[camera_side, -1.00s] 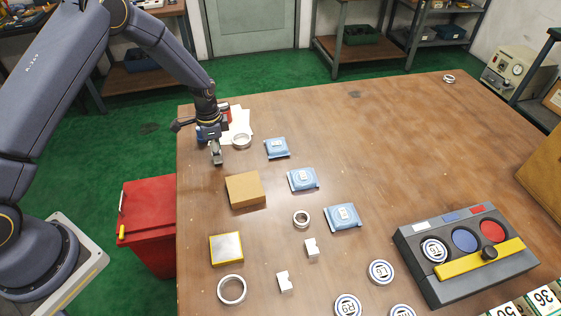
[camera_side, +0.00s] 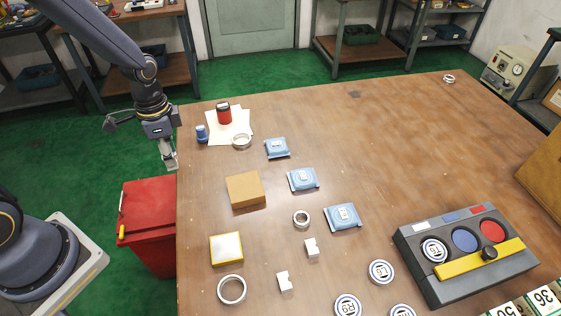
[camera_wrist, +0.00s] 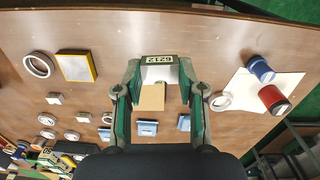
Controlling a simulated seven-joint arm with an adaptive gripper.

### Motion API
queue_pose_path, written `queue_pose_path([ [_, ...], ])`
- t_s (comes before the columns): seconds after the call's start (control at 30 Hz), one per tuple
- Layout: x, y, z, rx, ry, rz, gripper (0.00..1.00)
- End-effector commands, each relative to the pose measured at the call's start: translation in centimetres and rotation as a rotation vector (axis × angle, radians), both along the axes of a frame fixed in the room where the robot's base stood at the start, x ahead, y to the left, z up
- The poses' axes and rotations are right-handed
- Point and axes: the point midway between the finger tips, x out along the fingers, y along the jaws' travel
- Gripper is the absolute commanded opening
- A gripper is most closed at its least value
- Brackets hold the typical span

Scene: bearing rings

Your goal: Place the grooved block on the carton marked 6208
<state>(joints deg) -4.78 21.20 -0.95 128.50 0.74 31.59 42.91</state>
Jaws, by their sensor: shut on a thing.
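My gripper (camera_side: 170,162) is at the table's left edge, above the red bin in the side view. Two small white notched blocks stand on the table, one (camera_side: 312,248) near the middle front and one (camera_side: 285,282) nearer the front edge. Green-and-white cartons (camera_side: 540,299) with partly visible numbers are cut off at lower right; I cannot read 6208 on them.
A brown box (camera_side: 245,189), a yellow-sided box (camera_side: 226,248), blue packets (camera_side: 303,180) and steel rings (camera_side: 232,289) lie on the table. A dark tray (camera_side: 470,280) with round wells is at right. A red bin (camera_side: 148,225) stands beside the table. The table's back middle is clear.

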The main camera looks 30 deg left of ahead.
Motion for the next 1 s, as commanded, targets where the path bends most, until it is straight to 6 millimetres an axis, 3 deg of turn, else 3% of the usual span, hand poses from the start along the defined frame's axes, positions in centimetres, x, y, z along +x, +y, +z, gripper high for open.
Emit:
queue_pose_path([
  [0.3, -3.9, -7.8, 2.6, 0.005, 0.000, -0.005, 0.01],
  [0.47, -4.1, -10.1, 3.1, 0.000, -0.021, -0.085, 0.01],
  [0.57, -2.5, -10.7, 2.4, 0.000, -0.020, -0.094, 0.01],
  [0.83, 4.6, -12.2, -1.0, 0.001, -0.021, -0.094, 0.01],
  [1.0, 7.2, -12.7, -4.4, 0.001, -0.020, -0.094, 0.01],
])
